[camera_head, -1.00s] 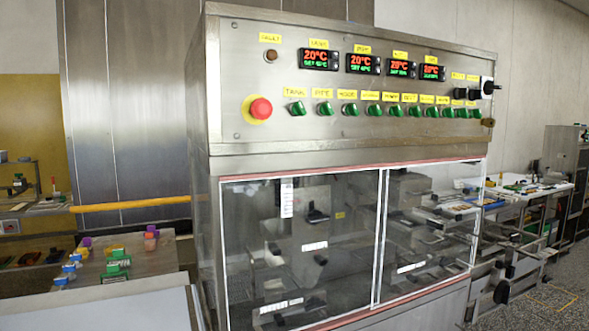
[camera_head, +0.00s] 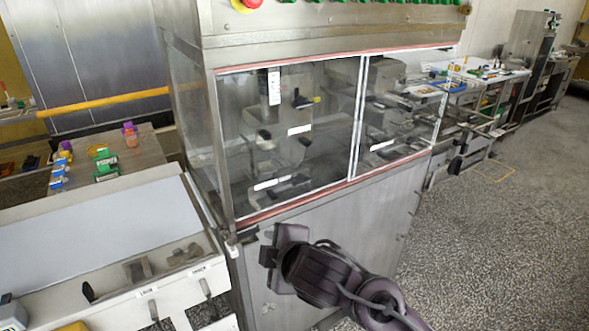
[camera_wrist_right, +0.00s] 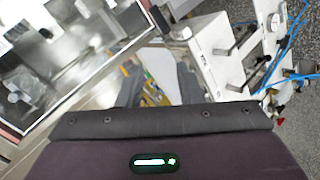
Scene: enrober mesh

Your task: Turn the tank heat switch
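The front panel of the enrober machine (camera_head: 330,22) shows only its lower strip at the top of the head view. A row of green switches is cut off by the top edge; the leftmost one, the tank switch (camera_head: 288,1), barely shows, and its label is out of view. My right gripper (camera_head: 268,257) is in front of the machine's lower steel body, well below the switches. In the right wrist view its two dark fingers (camera_wrist_right: 158,88) stand apart with nothing between them, so it is open. My left gripper is not in view.
A red emergency button (camera_head: 245,4) sits left of the switches. Glass doors (camera_head: 290,130) with a red-edged frame are below the panel. A white-topped bench (camera_head: 100,230) stands at the left, near a table with coloured boxes (camera_head: 105,160). Speckled floor is open at the right.

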